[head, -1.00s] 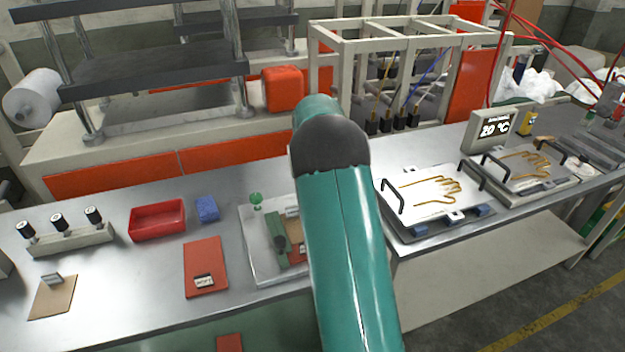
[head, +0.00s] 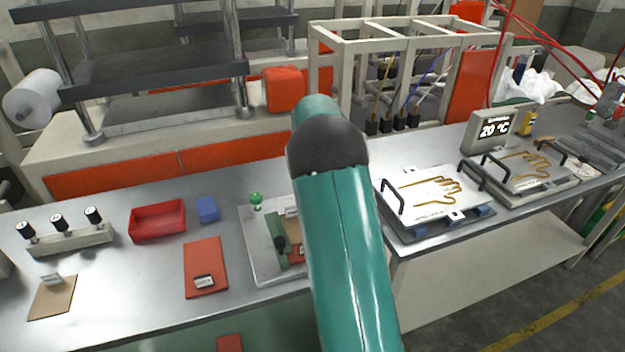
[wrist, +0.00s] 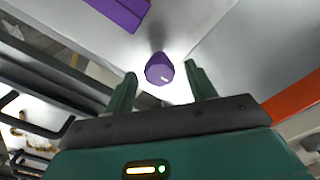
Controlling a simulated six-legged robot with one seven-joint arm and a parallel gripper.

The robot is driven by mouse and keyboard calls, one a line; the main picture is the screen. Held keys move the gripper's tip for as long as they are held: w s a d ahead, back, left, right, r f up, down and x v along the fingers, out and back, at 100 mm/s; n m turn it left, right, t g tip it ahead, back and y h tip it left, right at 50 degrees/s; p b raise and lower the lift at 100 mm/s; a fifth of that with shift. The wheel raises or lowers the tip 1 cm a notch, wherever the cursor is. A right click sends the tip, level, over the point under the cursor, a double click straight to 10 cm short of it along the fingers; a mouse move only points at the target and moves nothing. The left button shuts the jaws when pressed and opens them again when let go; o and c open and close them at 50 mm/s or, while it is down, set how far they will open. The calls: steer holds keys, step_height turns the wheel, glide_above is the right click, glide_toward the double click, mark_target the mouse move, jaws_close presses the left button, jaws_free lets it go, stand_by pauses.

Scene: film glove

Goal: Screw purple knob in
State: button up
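The purple knob (wrist: 159,72) shows in the wrist view, a short faceted cap with a small white mark, on a pale shiny surface. My gripper (wrist: 160,69) is open, with one green fingertip to the left of the knob and one to the right. Gaps show between the knob and both fingers, and nothing is held. I cannot tell how deep the knob sits between the fingers. A purple block (wrist: 122,10) lies above and left of the knob in the wrist view. In the head view my arm hides the knob and my gripper.
A white plate (head: 262,268) with a green knob (head: 256,198) and green lever lies left of my arm. A white plate with a hand outline (head: 420,184) and black handles is to the right. A red tray (head: 158,221) and blue block (head: 207,209) stand further left.

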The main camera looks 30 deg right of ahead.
step_height(320, 180, up, 14)
stand_by(0.6)
steer(key=shift+f, duration=0.1)
steer(key=s+a+r+n+t, duration=0.2)
steer(key=s+a+r+n, duration=0.15)
steer(key=s+a, duration=0.45)
steer(key=s+a+r+n+t, duration=0.1)
steer(key=s+a+r+n, duration=0.1)
steer(key=s+a+r, duration=0.55)
steer(key=s+a+f+n+t, duration=0.1)
steer(key=s+a+f+n, duration=0.1)
steer(key=s+a+f, duration=0.2)
steer(key=s+a+f+n+t, duration=0.1)
steer(key=s+a+f+n, duration=0.2)
steer(key=s+a, duration=0.6)
steer(key=shift+s+f+t, duration=0.3)
steer(key=shift+s+f, duration=0.6)
steer(key=shift+s, duration=0.35)
